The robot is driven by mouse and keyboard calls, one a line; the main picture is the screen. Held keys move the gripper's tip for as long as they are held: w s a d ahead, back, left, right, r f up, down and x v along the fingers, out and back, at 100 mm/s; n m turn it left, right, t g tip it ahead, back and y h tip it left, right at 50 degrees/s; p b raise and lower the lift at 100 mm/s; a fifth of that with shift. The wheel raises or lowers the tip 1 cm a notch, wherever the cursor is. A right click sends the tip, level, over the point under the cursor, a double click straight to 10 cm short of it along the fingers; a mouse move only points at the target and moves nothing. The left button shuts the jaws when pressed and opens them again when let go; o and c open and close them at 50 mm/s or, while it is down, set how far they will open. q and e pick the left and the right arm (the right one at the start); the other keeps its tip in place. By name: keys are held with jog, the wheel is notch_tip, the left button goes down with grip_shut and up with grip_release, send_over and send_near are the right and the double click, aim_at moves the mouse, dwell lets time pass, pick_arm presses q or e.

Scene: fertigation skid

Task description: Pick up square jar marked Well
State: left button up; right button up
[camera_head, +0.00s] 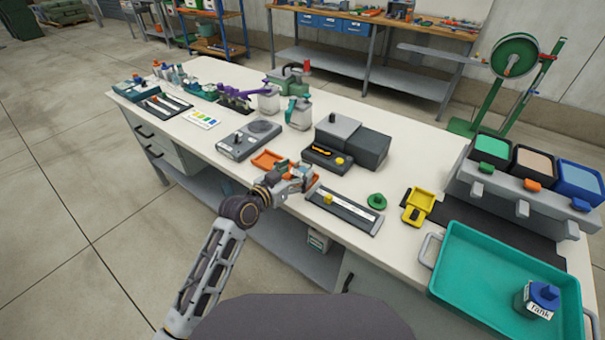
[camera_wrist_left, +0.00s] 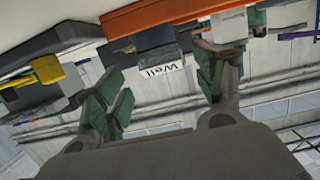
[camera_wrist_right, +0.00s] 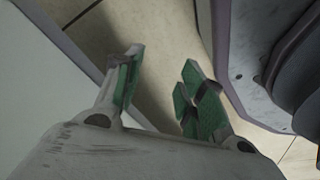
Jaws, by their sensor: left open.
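The square jar marked Well shows in the left wrist view (camera_wrist_left: 163,68), its white label framed between my left fingers, with an orange tray edge (camera_wrist_left: 185,22) beside it. My left gripper (camera_head: 298,178) is open at the bench's front edge, by the orange tray (camera_head: 268,160); its fingers also show in the left wrist view (camera_wrist_left: 158,88). The jar is mostly hidden by the gripper in the head view. I cannot tell whether the fingers touch it. My right gripper (camera_wrist_right: 160,85) is open and empty above the floor, seen only in its wrist view.
A teal tray (camera_head: 478,262) at the right holds a blue-lidded jar marked Tank (camera_head: 541,299). A dark rail plate (camera_head: 346,211), a green knob (camera_head: 377,201) and a yellow holder (camera_head: 418,206) lie right of my left gripper. A grey box device (camera_head: 348,142) stands behind it.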

aim_at(298, 171)
pick_arm(q)
jog(key=x, duration=0.3)
jog(key=shift+w+a+f, duration=0.1)
jog(key=shift+w+f, duration=0.05)
jog(key=shift+w, duration=0.05)
jog(key=shift+w+b, duration=0.25)
jog(key=shift+b, duration=0.05)
jog(key=shift+w+d+f, duration=0.1)
jog(key=shift+w+d, duration=0.1)
jog(key=shift+d, duration=0.15)
pick_arm(e)
jog(key=shift+w+a+r, duration=0.25)
jog(key=shift+w+r, duration=0.3)
jog(key=shift+r, duration=0.2)
jog(key=shift+a, duration=0.1)
pick_arm(q)
jog(key=c, duration=1.1)
jog(key=shift+c, duration=0.3)
pick_arm(e)
jog(key=shift+a, duration=0.1)
